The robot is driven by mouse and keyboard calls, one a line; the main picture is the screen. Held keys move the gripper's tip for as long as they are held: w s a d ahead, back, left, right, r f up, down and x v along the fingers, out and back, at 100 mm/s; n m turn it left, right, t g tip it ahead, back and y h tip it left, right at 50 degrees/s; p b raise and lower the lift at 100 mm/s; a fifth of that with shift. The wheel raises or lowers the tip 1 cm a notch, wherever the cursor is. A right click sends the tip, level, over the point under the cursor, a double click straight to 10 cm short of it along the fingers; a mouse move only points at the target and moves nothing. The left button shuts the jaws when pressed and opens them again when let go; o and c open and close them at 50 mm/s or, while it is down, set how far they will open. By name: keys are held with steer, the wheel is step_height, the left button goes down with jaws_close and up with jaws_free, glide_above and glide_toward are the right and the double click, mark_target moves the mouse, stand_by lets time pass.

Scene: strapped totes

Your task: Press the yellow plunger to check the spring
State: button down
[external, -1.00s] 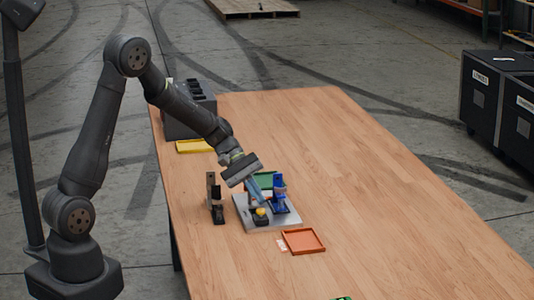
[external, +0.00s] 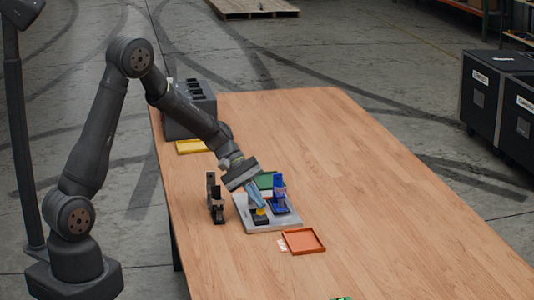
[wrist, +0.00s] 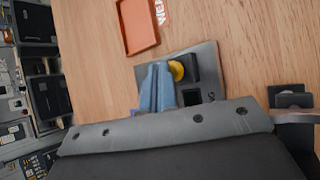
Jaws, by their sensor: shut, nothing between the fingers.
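The yellow plunger (external: 261,211) sits on a black block (external: 261,218) on a grey metal plate (external: 243,213). In the wrist view the gripper (wrist: 158,68) lies right beside the plunger's edge. I cannot tell whether the tips touch it.
A blue fixture (external: 279,192) stands on the plate close to the right of my fingers. A black upright holder (external: 215,200) stands to the left. An orange tray (external: 304,240), a green tray (external: 267,180) and a yellow tray (external: 193,147) lie around. The table's right side is clear.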

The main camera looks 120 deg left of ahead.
steer(key=shift+f, duration=0.55)
stand_by(0.6)
steer(key=shift+r, duration=1.15)
steer(key=shift+r, duration=2.5)
steer(key=shift+f, duration=0.15)
step_height(320, 180, up, 4)
steer(key=shift+r, duration=0.1)
